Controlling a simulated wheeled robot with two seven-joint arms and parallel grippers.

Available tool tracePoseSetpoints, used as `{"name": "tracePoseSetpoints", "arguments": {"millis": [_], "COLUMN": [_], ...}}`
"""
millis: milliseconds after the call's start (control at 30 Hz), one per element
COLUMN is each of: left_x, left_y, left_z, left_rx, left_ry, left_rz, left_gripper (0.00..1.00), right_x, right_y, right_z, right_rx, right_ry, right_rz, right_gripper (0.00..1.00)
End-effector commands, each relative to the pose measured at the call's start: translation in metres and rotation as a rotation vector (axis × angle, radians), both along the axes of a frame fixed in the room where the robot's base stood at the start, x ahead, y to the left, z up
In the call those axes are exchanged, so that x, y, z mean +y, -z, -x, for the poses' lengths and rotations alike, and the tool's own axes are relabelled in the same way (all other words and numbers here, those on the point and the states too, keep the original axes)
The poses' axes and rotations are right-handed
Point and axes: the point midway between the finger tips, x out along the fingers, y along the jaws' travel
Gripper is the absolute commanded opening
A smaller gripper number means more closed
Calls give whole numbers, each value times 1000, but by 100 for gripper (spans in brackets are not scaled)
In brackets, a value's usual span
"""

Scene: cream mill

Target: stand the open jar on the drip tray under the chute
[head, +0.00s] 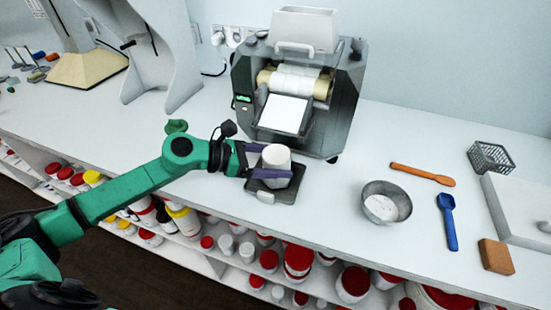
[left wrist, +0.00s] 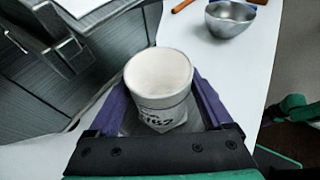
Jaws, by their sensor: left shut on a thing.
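The open jar (head: 275,160) is white and stands upright over the dark drip tray (head: 287,194), below the front of the mill. It also shows in the left wrist view (left wrist: 158,75), with its mouth open and dark lettering on its side. My left gripper (head: 275,176) is shut on the jar, with its purple fingers on either side. Whether the jar's base touches the tray is hidden. The chute (head: 283,113) is a pale sloping plate on the mill (head: 345,100), above and behind the jar.
A metal bowl (head: 385,203) stands right of the tray. An orange spatula (head: 422,174), a blue scoop (head: 448,221), a brown block (head: 496,256) and a wire basket (head: 491,157) lie further right. The counter's front edge is close below the tray, with shelved jars underneath.

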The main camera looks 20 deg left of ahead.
Motion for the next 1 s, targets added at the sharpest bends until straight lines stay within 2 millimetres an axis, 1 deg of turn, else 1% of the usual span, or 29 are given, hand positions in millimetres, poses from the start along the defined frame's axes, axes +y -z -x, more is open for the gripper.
{"name": "tracePoseSetpoints", "arguments": {"millis": [167, 200, 233, 467, 567, 667, 800, 867, 900, 1000], "left_x": [0, 0, 0, 0, 0, 8, 21, 24, 26, 31], "left_y": [5, 5, 3, 3, -2, 1, -4, -7, -12, -14], "left_z": [0, 0, 0, 0, 0, 4, 13, 17, 17, 20], "left_rx": [0, 0, 0, 0, 0, 4, 5, 5, 6, 5], "left_ry": [0, 0, 0, 0, 0, -4, -3, 3, 0, -1], "left_rz": [0, 0, 0, 0, 0, -1, -4, -5, 1, 3], "left_gripper": [32, 88, 99, 100, 100, 100, 100, 100, 100, 100], "right_x": [0, 0, 0, 1, 1, 1, 1, 1, 2, 2], "right_y": [6, 6, 5, 4, -1, 6, 16, 19, 14, 13], "right_z": [0, 0, 0, 0, 0, 0, 0, 0, 0, 0], "right_rx": [0, 0, 0, 0, 0, 0, 0, 0, 0, 0], "right_ry": [-1, -1, -1, -1, 0, 0, 1, 1, 1, 1], "right_rz": [-1, -1, -1, -1, -2, -2, -2, -2, -2, -2], "right_gripper": [50, 50, 50, 50, 50, 50, 50, 50, 50, 50]}}
